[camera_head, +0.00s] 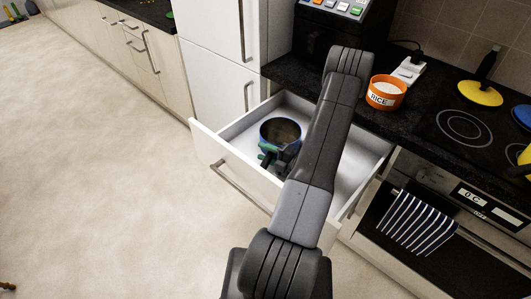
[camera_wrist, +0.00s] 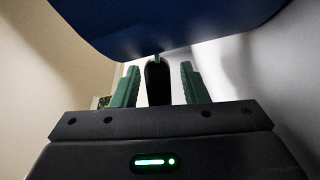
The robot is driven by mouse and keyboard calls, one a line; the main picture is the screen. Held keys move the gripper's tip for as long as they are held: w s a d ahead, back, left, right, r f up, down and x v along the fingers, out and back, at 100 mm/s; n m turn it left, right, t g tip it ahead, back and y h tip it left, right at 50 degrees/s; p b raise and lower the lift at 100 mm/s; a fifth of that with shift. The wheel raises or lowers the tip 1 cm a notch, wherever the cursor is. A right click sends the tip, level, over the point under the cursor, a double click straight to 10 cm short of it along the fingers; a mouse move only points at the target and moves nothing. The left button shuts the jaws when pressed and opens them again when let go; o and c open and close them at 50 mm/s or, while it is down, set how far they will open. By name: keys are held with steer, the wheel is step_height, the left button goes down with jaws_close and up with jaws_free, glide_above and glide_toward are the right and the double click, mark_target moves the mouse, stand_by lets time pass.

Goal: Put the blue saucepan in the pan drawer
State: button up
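The blue saucepan (camera_head: 281,129) is inside the open pan drawer (camera_head: 235,168), upright, toward the drawer's left half. It seems to rest on the drawer floor, though its base is hidden. My gripper (camera_head: 269,154) is down in the drawer at the saucepan's near side, partly hidden by my arm. In the wrist view the blue saucepan body (camera_wrist: 170,22) fills the top. Its black handle (camera_wrist: 158,85) lies between the green fingers of my gripper (camera_wrist: 160,76), with a visible gap on each side. The fingers are open around the handle, not pressed on it.
An orange rice tub (camera_head: 386,92) stands on the black counter behind the drawer. The hob on the right holds a yellow pan (camera_head: 480,93) and a blue one (camera_head: 523,115). A striped towel (camera_head: 419,222) hangs on the oven. Floor at left is clear.

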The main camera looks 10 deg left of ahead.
steer(key=shift+r, duration=0.1)
steer(key=shift+d, duration=0.15)
steer(key=b+v, duration=0.1)
steer(key=v, duration=0.6)
steer(key=shift+s+d+r, duration=0.1)
stand_by(1.1)
